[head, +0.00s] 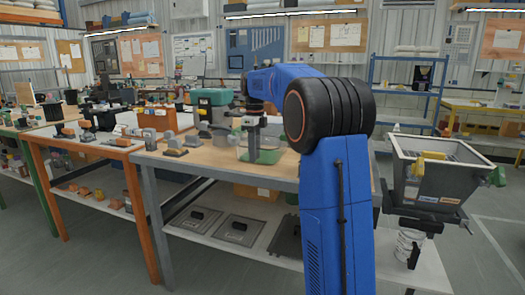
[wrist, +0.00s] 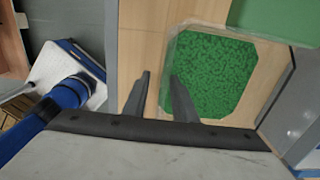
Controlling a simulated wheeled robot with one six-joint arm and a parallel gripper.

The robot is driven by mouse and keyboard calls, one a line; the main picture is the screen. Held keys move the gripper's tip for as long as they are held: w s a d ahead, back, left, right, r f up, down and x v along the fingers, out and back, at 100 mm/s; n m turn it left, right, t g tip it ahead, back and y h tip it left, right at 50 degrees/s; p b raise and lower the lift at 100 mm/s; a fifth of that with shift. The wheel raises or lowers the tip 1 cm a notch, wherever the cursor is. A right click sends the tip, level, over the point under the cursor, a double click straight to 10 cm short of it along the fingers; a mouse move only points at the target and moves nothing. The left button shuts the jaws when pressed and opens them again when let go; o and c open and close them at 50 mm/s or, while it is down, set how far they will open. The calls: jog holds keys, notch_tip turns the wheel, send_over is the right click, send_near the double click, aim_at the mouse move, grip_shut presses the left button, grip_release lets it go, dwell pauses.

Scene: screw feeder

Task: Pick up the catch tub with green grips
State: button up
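A clear-walled tub (wrist: 208,75) with a speckled green inside or floor shows on the wooden tabletop in the wrist view. I cannot make out separate green grips on it. In the head view, a clear tub (head: 243,153) appears on the bench, with green at its base, partly behind my arm. My gripper (wrist: 159,75) is open and empty. Its two dark fingers are spread above the table at the tub's left side. The right finger overlaps the tub's left edge in the picture; I cannot tell whether they touch.
A grey hopper (head: 434,176) with yellow and green clamps stands at the right. A green object (wrist: 275,18) is beside the tub in the wrist view. Grey blocks and a green machine (head: 213,101) stand along the bench. Flat grey plates (head: 233,228) lie on the lower shelf.

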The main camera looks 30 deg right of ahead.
grip_shut()
